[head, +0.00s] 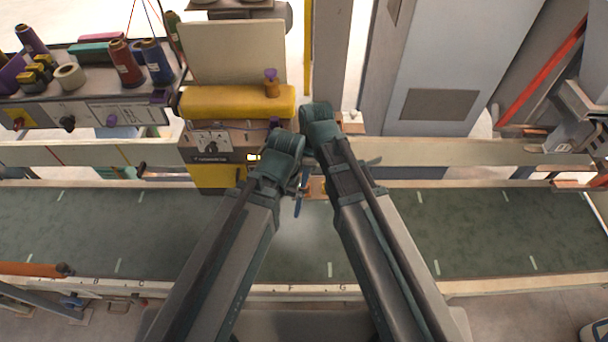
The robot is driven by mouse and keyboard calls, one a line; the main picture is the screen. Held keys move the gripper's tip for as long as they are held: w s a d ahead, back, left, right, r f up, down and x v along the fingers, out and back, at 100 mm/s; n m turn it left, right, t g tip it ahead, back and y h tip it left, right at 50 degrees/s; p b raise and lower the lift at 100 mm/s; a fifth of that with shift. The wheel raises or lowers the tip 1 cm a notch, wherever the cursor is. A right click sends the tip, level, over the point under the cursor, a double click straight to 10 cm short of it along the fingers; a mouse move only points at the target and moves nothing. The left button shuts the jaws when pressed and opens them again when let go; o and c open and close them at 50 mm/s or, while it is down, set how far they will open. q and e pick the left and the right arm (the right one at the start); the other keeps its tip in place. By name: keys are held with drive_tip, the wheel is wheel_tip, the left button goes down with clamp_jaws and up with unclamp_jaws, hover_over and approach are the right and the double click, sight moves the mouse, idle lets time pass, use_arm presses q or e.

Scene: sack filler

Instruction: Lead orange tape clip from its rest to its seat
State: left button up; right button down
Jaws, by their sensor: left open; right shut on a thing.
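My two arms meet in the middle of the head view, in front of the yellow and cream sewing machine unit (238,103). My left gripper (298,186) is the lower one and is open, just below its wrist. My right gripper (311,161) is shut, largely hidden behind the wrists. A small orange piece (317,187), which looks like the orange tape clip, shows between the arms close to both grippers. Its outline and the exact grip on it are hard to make out. The clip's rest and its seat cannot be told apart here.
A green conveyor belt (120,220) runs across below, with a pale rail (90,153) behind it. A shelf with thread cones (124,62) stands at the upper left. A grey cabinet (440,65) stands at the upper right. The belt is clear on both sides.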

drive_tip(key=shift+f+b, duration=0.9)
drive_tip(key=shift+f, duration=0.3)
drive_tip(key=c, duration=0.6)
unclamp_jaws()
drive_tip(key=shift+r, duration=0.1)
drive_tip(key=r+p, duration=0.4)
drive_tip(key=d+r+p, duration=0.1)
drive_tip(key=r+p, duration=0.8)
drive_tip(key=shift+d+r+p, duration=0.25)
drive_tip(key=shift+d+p, duration=0.1)
